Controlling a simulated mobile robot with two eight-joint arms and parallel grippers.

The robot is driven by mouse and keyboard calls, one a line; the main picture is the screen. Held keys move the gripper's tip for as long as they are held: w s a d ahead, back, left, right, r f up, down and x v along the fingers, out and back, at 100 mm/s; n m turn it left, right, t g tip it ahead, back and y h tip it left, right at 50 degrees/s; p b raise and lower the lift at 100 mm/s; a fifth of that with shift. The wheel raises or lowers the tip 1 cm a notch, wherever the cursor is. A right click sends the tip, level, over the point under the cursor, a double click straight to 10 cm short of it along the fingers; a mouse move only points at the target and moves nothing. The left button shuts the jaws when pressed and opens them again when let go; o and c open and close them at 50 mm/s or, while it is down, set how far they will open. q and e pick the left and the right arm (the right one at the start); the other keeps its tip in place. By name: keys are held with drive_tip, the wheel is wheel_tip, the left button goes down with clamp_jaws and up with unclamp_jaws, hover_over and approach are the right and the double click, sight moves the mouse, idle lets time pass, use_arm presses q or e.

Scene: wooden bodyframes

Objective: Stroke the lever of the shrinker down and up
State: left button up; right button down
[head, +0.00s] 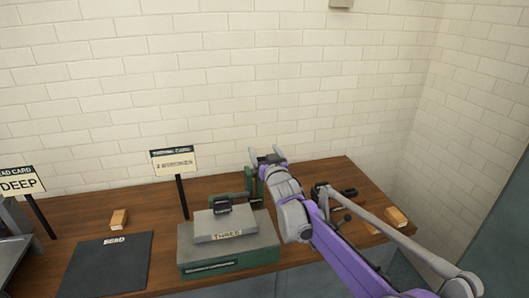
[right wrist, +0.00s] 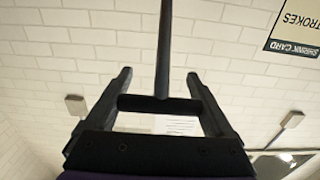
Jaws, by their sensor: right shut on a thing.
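The shrinker is a green machine (head: 249,182) at the back of a green base, with dark jaws (head: 222,208) at its front. My right gripper (head: 266,155) is at its top in the head view, with my purple arm reaching from the lower right. In the right wrist view, the dark lever (right wrist: 165,50) runs up from between the fingers of this gripper (right wrist: 160,104). Its crossbar handle spans the gap, and the gripper is shut on it. In the head view the lever is mostly hidden by my gripper and arm. My left gripper is not in view.
A grey plate marked THREE (head: 235,226) lies on the green base (head: 235,262). A card on a post (head: 173,161) stands behind. A black BEAD mat (head: 105,268) and a wooden block (head: 119,218) are left. Black tools (head: 322,192) and another block (head: 397,217) are right.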

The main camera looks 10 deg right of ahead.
drive_tip(key=shift+f, duration=0.15)
unclamp_jaws()
drive_tip(key=shift+w, duration=0.15)
drive_tip(key=shift+w+f, duration=0.2)
drive_tip(key=shift+w, duration=0.1)
drive_tip(key=shift+s+r, duration=0.1)
drive_tip(key=shift+s, duration=0.35)
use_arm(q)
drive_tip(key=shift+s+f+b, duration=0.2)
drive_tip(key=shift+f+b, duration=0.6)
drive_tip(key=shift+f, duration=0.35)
use_arm(e)
drive_tip(key=s, duration=1)
drive_tip(key=shift+d, duration=0.15)
